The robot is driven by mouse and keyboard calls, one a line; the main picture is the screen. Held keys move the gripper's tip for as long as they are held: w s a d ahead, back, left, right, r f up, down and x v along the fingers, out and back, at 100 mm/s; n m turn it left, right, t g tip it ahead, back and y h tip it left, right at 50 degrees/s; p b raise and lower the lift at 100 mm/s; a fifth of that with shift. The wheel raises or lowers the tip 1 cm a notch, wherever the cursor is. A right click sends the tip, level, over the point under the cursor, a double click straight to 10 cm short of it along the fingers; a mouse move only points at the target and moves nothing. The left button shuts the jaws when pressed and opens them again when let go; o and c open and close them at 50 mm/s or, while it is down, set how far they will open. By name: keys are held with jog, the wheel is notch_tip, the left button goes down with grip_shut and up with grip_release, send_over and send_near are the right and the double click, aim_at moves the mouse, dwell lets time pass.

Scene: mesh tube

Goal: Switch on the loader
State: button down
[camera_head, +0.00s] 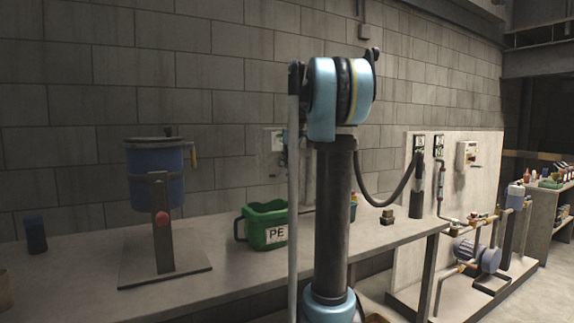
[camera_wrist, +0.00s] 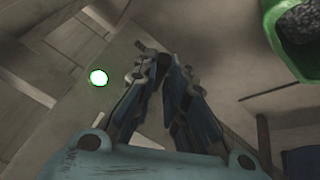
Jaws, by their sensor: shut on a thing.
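In the wrist view, my gripper (camera_wrist: 165,62) has its two dark fingers drawn together at the tips. They are shut on a small dark part, which looks like a switch; the fingers mostly hide it. They are in front of a pale panel (camera_wrist: 98,108). A round lamp (camera_wrist: 98,77) on the panel glows green, left of the fingertips. In the head view, a small pale wall box (camera_head: 276,138) shows beside my arm, which partly covers that area.
A green bin labelled PE (camera_head: 266,226) stands on the bench (camera_head: 90,270); it also shows in the wrist view (camera_wrist: 273,28). A blue hopper (camera_head: 155,178) on a stand is at left. A dark hose (camera_head: 385,200) and pump (camera_head: 478,254) are at right.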

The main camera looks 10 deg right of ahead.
jog(key=c, duration=1.9)
grip_release()
jog(key=v, duration=1.2)
jog(key=shift+f, duration=0.1)
